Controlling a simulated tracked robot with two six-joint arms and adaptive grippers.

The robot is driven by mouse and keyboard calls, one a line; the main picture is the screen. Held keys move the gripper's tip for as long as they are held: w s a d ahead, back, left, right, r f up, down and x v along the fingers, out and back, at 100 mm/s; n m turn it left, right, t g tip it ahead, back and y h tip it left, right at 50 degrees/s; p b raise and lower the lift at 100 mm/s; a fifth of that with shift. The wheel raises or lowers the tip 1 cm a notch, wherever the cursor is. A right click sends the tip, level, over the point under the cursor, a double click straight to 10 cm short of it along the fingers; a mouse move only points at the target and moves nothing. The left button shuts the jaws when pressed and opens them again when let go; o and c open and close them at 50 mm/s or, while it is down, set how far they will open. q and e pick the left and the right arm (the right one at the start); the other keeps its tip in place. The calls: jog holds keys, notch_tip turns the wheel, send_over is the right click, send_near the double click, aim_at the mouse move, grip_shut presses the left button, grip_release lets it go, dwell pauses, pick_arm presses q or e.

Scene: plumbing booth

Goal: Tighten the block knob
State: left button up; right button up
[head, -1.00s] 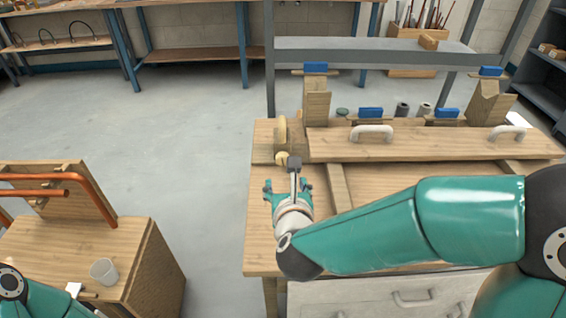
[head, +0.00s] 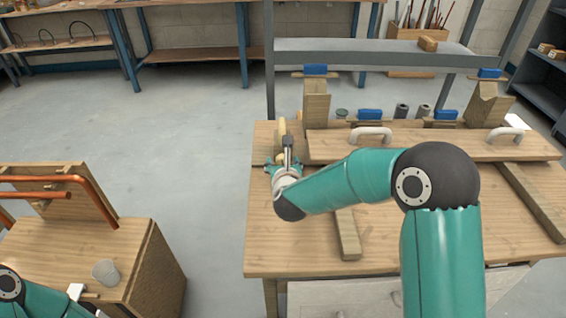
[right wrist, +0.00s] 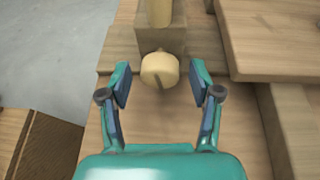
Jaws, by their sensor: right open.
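The block knob (right wrist: 160,70) is a pale round wooden knob with a dark slot on its face. It sits on the near side of a wooden block (right wrist: 148,42) in the right wrist view. My right gripper (right wrist: 161,82) is open, with one finger on each side of the knob and gaps showing on both sides. In the head view my right gripper (head: 284,164) is at the left end of the bench, and it hides the knob there. Of my left arm only links show at the lower left corner; its fingers are not seen.
The bench (head: 300,255) holds a long board (head: 440,143) with two pale handles, just right of the gripper. A loose wooden bar (head: 347,238) lies in front. A smaller stand with copper pipes (head: 70,180) and a grey cup (head: 105,272) is at left.

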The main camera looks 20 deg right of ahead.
jog(key=shift+w, duration=0.1)
jog(key=c, duration=1.1)
